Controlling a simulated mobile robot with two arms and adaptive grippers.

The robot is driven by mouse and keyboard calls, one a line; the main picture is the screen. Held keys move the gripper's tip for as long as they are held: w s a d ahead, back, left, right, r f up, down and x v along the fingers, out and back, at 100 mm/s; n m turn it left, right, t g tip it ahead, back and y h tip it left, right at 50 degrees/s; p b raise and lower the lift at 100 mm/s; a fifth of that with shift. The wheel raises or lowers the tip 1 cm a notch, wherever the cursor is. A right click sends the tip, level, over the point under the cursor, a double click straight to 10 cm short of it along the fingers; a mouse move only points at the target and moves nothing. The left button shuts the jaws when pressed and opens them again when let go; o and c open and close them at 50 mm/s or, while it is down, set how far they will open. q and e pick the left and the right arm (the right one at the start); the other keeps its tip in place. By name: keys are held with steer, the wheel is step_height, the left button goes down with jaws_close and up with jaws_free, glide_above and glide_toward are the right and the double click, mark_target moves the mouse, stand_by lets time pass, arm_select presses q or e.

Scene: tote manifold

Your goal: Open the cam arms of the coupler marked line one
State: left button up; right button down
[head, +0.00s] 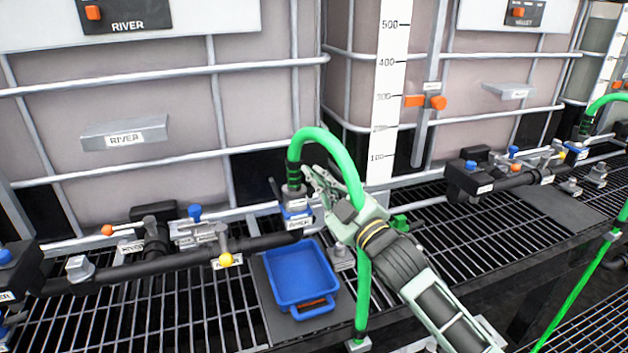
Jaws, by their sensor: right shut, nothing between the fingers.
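A hose coupler (296,208), grey with a blue band, stands upright at the end of the black pipe in the middle of the head view. A green hose (318,134) rises from its top and loops over to the right. A thin dark lever (273,189) sticks up at the coupler's left side; a lever on the right side cannot be made out. The coupler's label is too small to read surely. My right gripper (312,182) is shut and empty, its fingertips close to the coupler's right side; contact cannot be told. My left gripper is out of view.
A blue tray (325,309) sits below the coupler on a dark plate on the grating. The black pipe (262,242) carries blue, orange and yellow knobs. Caged tanks (150,110) stand behind. Another green hose (592,265) hangs at the right.

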steer(key=shift+w+d+f+m+t+h, duration=0.2)
steer(key=shift+d+m+t+h, duration=0.3)
steer(key=shift+m, duration=1)
steer(key=shift+w+d+f+m+t+h, duration=0.15)
steer(key=shift+d+f+m+t+h, duration=0.3)
steer(key=shift+m, duration=1.05)
steer(key=shift+w+d+f+m+t+h, duration=0.15)
steer(key=shift+d+m+t+h, duration=0.4)
steer(key=shift+m, duration=0.95)
steer(key=shift+d, duration=0.15)
steer(key=shift+f, duration=0.15)
